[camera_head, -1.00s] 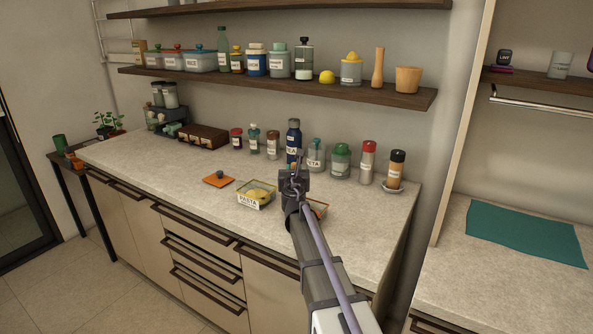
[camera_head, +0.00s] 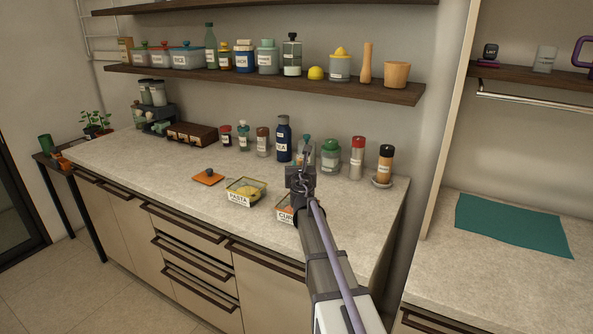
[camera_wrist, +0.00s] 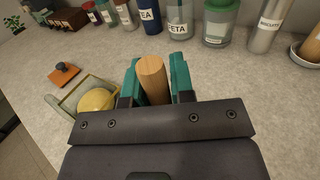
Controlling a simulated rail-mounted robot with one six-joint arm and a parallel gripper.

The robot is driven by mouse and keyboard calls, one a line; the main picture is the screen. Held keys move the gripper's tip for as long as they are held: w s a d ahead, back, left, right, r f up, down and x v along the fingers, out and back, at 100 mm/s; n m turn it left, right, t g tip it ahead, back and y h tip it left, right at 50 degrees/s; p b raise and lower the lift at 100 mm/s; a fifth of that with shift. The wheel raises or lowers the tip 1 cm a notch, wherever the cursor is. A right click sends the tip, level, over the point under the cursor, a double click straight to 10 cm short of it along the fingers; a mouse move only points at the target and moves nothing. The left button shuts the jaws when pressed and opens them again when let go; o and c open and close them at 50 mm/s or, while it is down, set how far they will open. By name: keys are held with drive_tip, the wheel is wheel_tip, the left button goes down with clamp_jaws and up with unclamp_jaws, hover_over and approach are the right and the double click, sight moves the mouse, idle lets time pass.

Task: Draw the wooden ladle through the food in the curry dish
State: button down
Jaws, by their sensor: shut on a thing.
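The curry dish (camera_head: 284,214), a small glass container with a white label and orange food, stands near the counter's front edge. My arm partly covers it in the head view, and it is not seen in the wrist view. My gripper (camera_head: 300,175) is above the counter, just behind and above the dish in the picture. In the wrist view its teal fingers (camera_wrist: 154,78) are shut on the wooden ladle, whose round handle end (camera_wrist: 153,77) points up between them. The ladle's bowl is hidden, so I cannot tell whether it touches the food.
The pasta dish (camera_head: 242,201) stands left of the curry dish. An orange lid (camera_head: 208,178) with a dark knob lies farther left. Several jars and bottles, including a blue bottle (camera_head: 283,140) and a green-lidded jar (camera_head: 330,160), line the back.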

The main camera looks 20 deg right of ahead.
drive_tip(key=shift+w+a, duration=0.25)
drive_tip(key=shift+a, duration=0.35)
drive_tip(key=shift+w+a, duration=0.25)
drive_tip(key=shift+a, duration=0.35)
idle(3.5)
